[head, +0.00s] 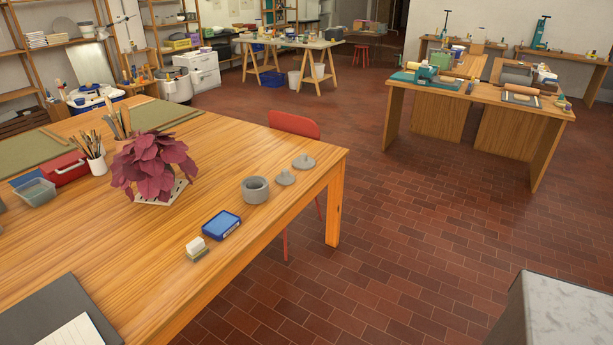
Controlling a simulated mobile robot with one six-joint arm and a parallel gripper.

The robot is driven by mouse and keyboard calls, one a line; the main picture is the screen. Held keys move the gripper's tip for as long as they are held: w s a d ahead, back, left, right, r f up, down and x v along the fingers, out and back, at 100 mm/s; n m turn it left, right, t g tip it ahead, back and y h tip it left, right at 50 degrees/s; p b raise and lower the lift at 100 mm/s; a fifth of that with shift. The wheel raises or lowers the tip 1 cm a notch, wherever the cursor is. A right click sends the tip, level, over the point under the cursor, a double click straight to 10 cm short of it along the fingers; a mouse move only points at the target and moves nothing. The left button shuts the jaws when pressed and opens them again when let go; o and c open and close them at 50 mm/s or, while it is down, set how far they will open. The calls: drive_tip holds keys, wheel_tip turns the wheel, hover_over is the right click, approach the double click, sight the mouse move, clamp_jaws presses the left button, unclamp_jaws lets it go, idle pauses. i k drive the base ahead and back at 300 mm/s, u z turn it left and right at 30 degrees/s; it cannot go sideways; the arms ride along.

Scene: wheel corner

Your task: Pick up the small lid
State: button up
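Two grey lids with knobs lie on the wooden table near its right corner. The smaller-looking lid (285,178) sits just right of a grey round pot (255,190). The wider-looking lid (304,162) lies a little farther back and to the right, closer to the table's edge. Both lids rest flat with their knobs up. The pot is open at the top. My gripper is not in view.
On the wooden table (130,260), a potted plant with dark red leaves (153,162) stands left of the pot. A blue box (221,225) and a white-topped block (196,246) lie in front. A red chair (294,125) stands behind the table. Brick floor is open to the right.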

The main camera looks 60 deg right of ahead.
sight(285, 178)
drive_tip(key=u, duration=0.45)
drive_tip(key=k, duration=0.15)
drive_tip(key=z, duration=2.4)
drive_tip(key=k, duration=0.95)
drive_tip(key=u, duration=0.15)
drive_tip(key=i, duration=0.8)
